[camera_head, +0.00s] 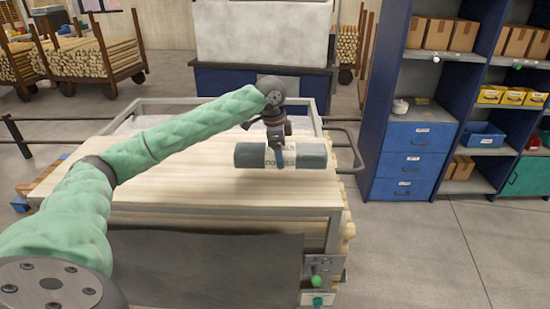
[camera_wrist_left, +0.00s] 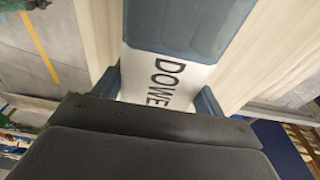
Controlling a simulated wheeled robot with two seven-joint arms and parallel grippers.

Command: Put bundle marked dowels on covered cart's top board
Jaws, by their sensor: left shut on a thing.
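The bundle (camera_head: 310,155) is a dark grey-green roll with a white band; the left wrist view shows the band (camera_wrist_left: 165,75) lettered "DOWE", the rest hidden. My left gripper (camera_head: 280,160) is shut on the bundle around its white band. The bundle lies level, over the right part of the cart's pale wooden top board (camera_head: 190,175). I cannot tell whether it touches the board. The cart has a grey metal frame, and a dark cover (camera_head: 210,265) hangs on its near side. My right gripper is not in view.
A blue shelf unit (camera_head: 375,110) with drawers, boxes and bins stands to the right of the cart. Racks of wooden rods (camera_head: 90,60) stand at the back left. A large pale block on a dark blue base (camera_head: 225,80) is behind. The left part of the board looks clear.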

